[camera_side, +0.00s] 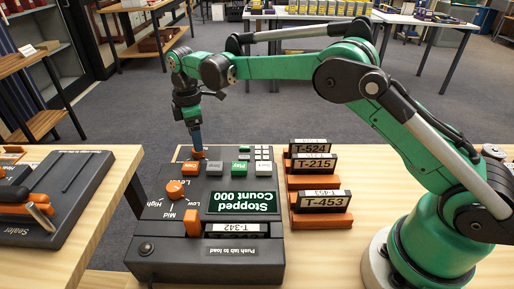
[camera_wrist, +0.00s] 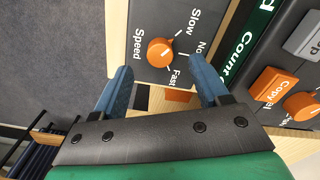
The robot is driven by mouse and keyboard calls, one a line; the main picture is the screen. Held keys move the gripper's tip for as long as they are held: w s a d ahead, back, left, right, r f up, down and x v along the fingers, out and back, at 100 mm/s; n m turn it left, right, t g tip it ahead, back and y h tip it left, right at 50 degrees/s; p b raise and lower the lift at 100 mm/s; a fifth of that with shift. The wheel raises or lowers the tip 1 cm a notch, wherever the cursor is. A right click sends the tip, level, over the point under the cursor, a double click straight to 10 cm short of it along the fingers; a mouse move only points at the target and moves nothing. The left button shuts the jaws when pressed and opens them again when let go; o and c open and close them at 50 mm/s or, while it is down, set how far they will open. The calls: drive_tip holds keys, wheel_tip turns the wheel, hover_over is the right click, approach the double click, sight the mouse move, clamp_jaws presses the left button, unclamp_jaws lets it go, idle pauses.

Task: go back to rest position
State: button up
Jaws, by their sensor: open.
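My gripper (camera_side: 197,152) points down at the far edge of a dark tape machine (camera_side: 160,240). In the wrist view its two blue fingers (camera_wrist: 161,66) are apart with nothing held between them. The orange Speed knob (camera_wrist: 161,52) shows beyond the fingertips, with Slow and Fast marks around it. In the side view the fingers partly hide that knob. I cannot tell whether they touch it. The machine's display (camera_side: 245,202) reads "Stopped Count 000". A tape labelled T-342 (camera_side: 235,229) sits in its slot.
Orange holders (camera_side: 325,220) with labelled tapes, including T-453 (camera_side: 325,201), T-215 and T-524, stand right of the machine. An orange Copy button (camera_side: 183,170) and Level knob (camera_side: 175,189) rise from the panel. A sealer (camera_side: 45,200) is on the left table, across a gap.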

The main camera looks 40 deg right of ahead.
drive_tip(key=shift+r, duration=1.2)
drive_tip(key=shift+s+d+r, duration=0.1)
drive_tip(key=shift+r, duration=0.1)
drive_tip(key=s+d+r+m+t, duration=0.35)
drive_tip(key=s+r+m, duration=0.25)
drive_tip(key=s+r, duration=0.25)
drive_tip(key=s+d+f+m+t, duration=0.1)
drive_tip(key=s+m+t, duration=0.1)
drive_tip(key=s, duration=0.4)
drive_tip(key=s+d+f+m+t, duration=0.1)
drive_tip(key=s+d+f+m, duration=0.1)
drive_tip(key=s+m, duration=0.3)
drive_tip(key=shift+s+f+m+t, duration=0.2)
drive_tip(key=shift+s+m+t, duration=0.15)
drive_tip(key=shift+s, duration=0.2)
